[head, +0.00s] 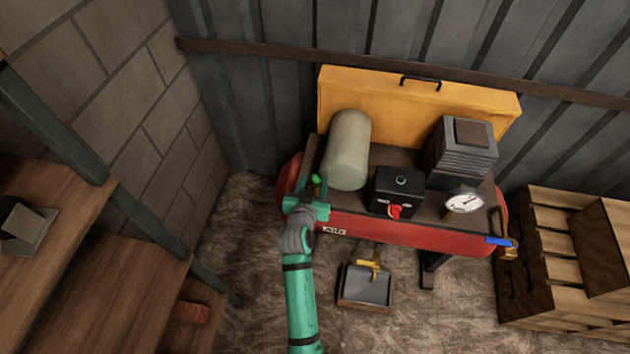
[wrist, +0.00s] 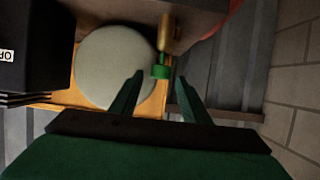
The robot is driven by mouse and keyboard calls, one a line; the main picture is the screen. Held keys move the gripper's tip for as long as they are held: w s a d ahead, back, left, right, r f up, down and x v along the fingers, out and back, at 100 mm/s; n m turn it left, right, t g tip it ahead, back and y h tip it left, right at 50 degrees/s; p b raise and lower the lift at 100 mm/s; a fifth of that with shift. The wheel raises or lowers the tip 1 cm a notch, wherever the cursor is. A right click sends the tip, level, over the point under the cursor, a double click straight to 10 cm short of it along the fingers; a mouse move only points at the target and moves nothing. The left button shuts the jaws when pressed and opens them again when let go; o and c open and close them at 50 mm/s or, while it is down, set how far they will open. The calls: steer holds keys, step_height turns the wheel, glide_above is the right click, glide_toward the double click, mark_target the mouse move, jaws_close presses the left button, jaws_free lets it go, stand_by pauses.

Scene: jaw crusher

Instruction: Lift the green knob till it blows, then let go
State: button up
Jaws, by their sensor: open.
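The green knob (wrist: 160,71) sits on the end of a brass fitting (wrist: 168,36) in the wrist view. In the head view the knob (head: 317,180) shows as a small green spot at the left end of the red compressor tank (head: 390,229). My gripper (wrist: 160,76) is open, with one finger on each side of the knob in the wrist view. I cannot tell if either finger touches it. In the head view my gripper (head: 316,196) is right at the knob and hides most of the fitting.
A pale cylinder (head: 347,150) stands just behind the knob. A black box with a red switch (head: 394,211), a gauge (head: 464,202) and a finned block (head: 465,150) are to the right. A yellow panel (head: 340,88) stands behind. Below is a drain tray (head: 349,300); wooden crates (head: 540,250) are at right.

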steer(key=shift+w+d+f, duration=0.1)
steer(key=shift+w+f, duration=0.1)
steer(key=shift+w, duration=0.25)
jaws_close()
steer(key=shift+r, duration=0.65)
jaws_free()
steer(key=shift+s, duration=0.1)
steer(key=v, duration=1)
steer(key=shift+s+r, duration=0.2)
steer(key=shift+s, duration=0.1)
